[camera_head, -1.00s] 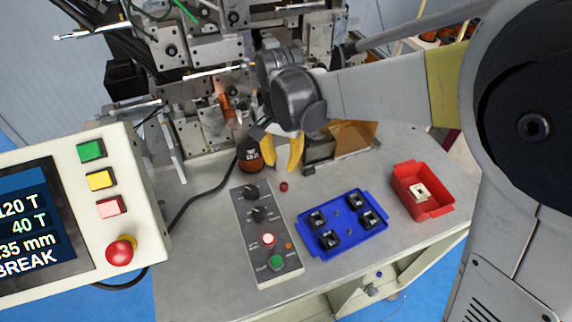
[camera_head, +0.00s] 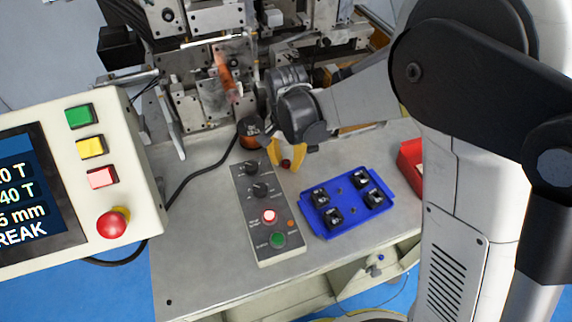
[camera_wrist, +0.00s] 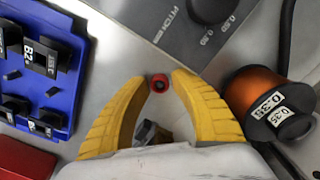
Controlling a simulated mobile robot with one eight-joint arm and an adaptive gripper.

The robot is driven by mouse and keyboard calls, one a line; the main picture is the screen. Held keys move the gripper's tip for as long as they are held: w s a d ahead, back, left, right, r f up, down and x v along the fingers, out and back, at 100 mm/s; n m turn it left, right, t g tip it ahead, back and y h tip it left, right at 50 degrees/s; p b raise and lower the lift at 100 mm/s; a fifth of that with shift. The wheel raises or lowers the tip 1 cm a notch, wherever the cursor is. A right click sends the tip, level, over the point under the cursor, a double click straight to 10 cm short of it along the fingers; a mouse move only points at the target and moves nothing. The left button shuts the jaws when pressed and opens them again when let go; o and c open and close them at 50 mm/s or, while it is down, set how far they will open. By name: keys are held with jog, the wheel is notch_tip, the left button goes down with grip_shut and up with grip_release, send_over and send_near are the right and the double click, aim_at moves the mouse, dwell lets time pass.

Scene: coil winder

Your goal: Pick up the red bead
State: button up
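The red bead (camera_wrist: 159,83) is a small red ring with a dark centre. In the wrist view it lies between the tips of my gripper's two yellow fingers (camera_wrist: 159,79), with a narrow gap showing towards the fingers. In the head view the bead (camera_head: 286,163) shows at the yellow fingertips of my gripper (camera_head: 287,164), low over the grey table behind the blue tray. The fingers are apart, and I cannot tell that either touches the bead.
A control box with knobs (camera_head: 266,212) stands just left of the bead. A blue tray with black parts (camera_head: 318,227) is to the right, and a red bin (camera_head: 408,172) is beyond it. An orange wire spool (camera_wrist: 262,92) stands close to one finger.

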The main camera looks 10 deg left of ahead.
jog(key=c, duration=0.4)
jog(key=shift+r, duration=0.1)
jog(key=shift+c, duration=0.3)
jog(key=shift+r, duration=0.25)
notch_tip(320, 180, up, 4)
jog(key=shift+f+p, duration=0.1)
jog(key=shift+p, duration=0.8)
jog(key=d+r+p, duration=0.1)
jog(key=d+r, duration=0.2)
jog(key=d, duration=0.3)
jog(key=s+d+r+p, duration=0.1)
jog(key=d+r, duration=0.2)
jog(key=d, duration=0.2)
jog(key=shift+d+r, duration=0.35)
